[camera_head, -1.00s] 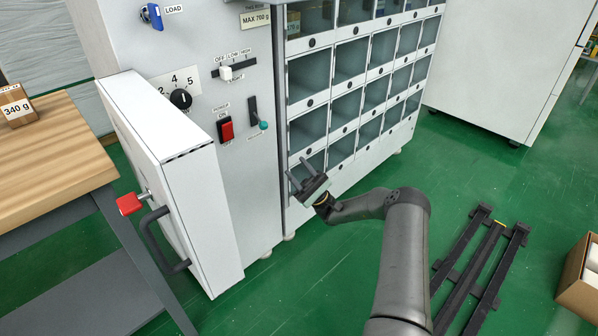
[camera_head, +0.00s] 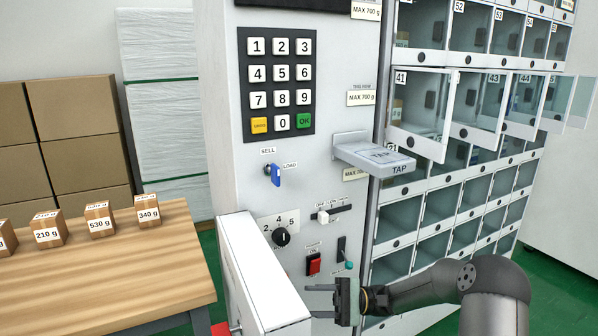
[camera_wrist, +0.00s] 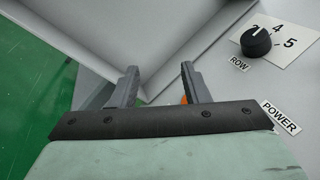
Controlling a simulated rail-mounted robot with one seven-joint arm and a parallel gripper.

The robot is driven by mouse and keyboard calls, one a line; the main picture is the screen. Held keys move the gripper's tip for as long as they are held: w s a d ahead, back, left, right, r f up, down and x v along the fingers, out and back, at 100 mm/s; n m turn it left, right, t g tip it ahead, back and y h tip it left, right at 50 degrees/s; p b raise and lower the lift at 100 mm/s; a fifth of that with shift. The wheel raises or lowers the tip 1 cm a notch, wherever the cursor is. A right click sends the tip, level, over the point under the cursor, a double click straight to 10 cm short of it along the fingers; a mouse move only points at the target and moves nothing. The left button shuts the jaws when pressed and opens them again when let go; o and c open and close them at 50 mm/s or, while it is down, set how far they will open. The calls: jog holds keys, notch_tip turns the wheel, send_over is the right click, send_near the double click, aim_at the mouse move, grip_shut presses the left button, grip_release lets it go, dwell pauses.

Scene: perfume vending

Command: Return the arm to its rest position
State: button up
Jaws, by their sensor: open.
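My gripper (camera_head: 322,300) is open and empty. In the head view it is at the lower middle, in front of the vending machine's control panel (camera_head: 290,205), with its fingers pointing left toward the white open panel door (camera_head: 262,275). In the wrist view, both fingers of my gripper (camera_wrist: 160,84) are spread apart with nothing between them. The black row knob (camera_wrist: 256,42) shows at the upper right there. My arm reaches in from the lower right of the head view.
Several locker doors (camera_head: 417,110) stand open at the upper right. A grey TAP reader (camera_head: 375,155) juts from the panel. A red power switch (camera_head: 314,264) is close to my gripper. A wooden table (camera_head: 110,270) with small weighed boxes (camera_head: 148,211) stands at left. Green floor (camera_head: 555,290) shows at right.

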jog(key=s+a+r+n+g+h+p, duration=0.2)
jog(key=s+a+r+h+p, duration=0.1)
jog(key=s+r+h+p, duration=0.4)
jog(key=s+d+r+n+t+h+p, duration=0.1)
jog(key=s+d+r+t+h+p, duration=0.1)
jog(key=s+d+r+h+p, duration=0.2)
jog(key=s+d+r+n+t+h+p, duration=0.1)
jog(key=s+d+r+t+h+p, duration=0.1)
jog(key=s+d+r+h+p, duration=0.2)
jog(key=s+d+r+n+t+h+p, duration=0.2)
jog(key=s+d+r+h+p, duration=0.2)
jog(key=s+r+p, duration=0.3)
jog(key=s+r, duration=0.4)
jog(key=s, duration=0.2)
jog(key=shift+s+h, duration=0.35)
jog(key=shift+h, duration=0.05)
jog(key=shift+d, duration=0.1)
